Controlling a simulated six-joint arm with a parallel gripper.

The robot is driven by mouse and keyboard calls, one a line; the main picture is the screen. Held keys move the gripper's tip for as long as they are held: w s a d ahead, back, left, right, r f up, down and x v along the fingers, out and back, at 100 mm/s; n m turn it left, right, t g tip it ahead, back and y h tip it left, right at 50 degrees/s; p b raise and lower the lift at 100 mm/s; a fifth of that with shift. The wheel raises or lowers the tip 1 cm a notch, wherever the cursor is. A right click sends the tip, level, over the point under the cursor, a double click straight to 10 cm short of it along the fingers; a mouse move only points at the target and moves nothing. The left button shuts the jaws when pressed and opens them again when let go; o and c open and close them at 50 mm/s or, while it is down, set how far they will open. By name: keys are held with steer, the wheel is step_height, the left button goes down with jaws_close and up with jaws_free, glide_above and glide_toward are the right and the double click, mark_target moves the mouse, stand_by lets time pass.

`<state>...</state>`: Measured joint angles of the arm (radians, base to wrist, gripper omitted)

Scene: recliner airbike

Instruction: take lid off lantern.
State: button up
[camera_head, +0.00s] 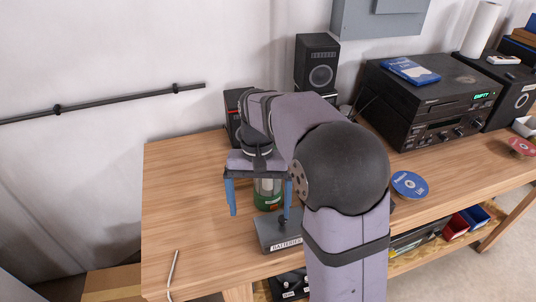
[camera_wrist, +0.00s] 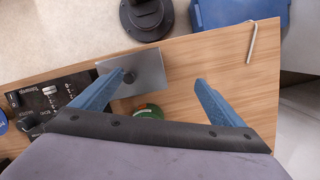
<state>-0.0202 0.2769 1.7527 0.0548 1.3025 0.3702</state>
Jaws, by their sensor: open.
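The lantern (camera_head: 267,196), with clear sides and a green base, stands upright on the wooden workbench. Its top and lid are hidden by my gripper in the head view. In the wrist view only a green curved edge of the lantern (camera_wrist: 150,111) shows, beside the palm and between the fingers. My gripper (camera_head: 260,217) points down with its two blue fingers spread wide, one on each side of the lantern in the head view. The wrist view also shows my gripper (camera_wrist: 166,66) open and with nothing held. I cannot tell whether the fingers touch the lantern.
A grey box labelled BATTERIES (camera_head: 279,237), with a black knob, sits close in front of the lantern. A black speaker (camera_head: 317,62) and stereo units (camera_head: 426,110) stand behind and right. A blue disc (camera_head: 410,185) lies right. The bench's left side is mostly clear, with a hex key (camera_head: 173,270).

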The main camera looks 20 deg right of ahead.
steer(key=w+d+r+m+t, duration=0.1)
steer(key=w+r, duration=0.2)
steer(key=r, duration=0.1)
steer(key=w+d+r+m+t+h, duration=0.1)
steer(key=w+d+r, duration=0.1)
steer(key=w+r, duration=0.2)
steer(key=w+d+r+m+t, duration=0.1)
steer(key=w+d+r, duration=0.1)
steer(key=w+r, duration=0.2)
step_height(320, 180, up, 2)
steer(key=shift+d+r+m+t+h, duration=0.2)
steer(key=shift+m+t+h, duration=0.1)
steer(key=shift+m+h, duration=0.1)
steer(key=shift+w+d+f+p, duration=0.15)
steer(key=shift+f+p, duration=0.2)
steer(key=shift+f, duration=0.85)
steer(key=shift+w+f+p, duration=0.1)
steer(key=shift+f+p, duration=0.3)
steer(key=shift+f, duration=0.85)
steer(key=shift+w+d+f+p, duration=0.15)
steer(key=shift+f+p, duration=0.2)
steer(key=shift+f, duration=0.85)
steer(key=shift+c, duration=0.4)
steer(key=c, duration=1)
steer(key=shift+c, duration=0.2)
steer(key=shift+r, duration=0.15)
steer(key=shift+r+b, duration=0.3)
steer(key=shift+r, duration=4.6)
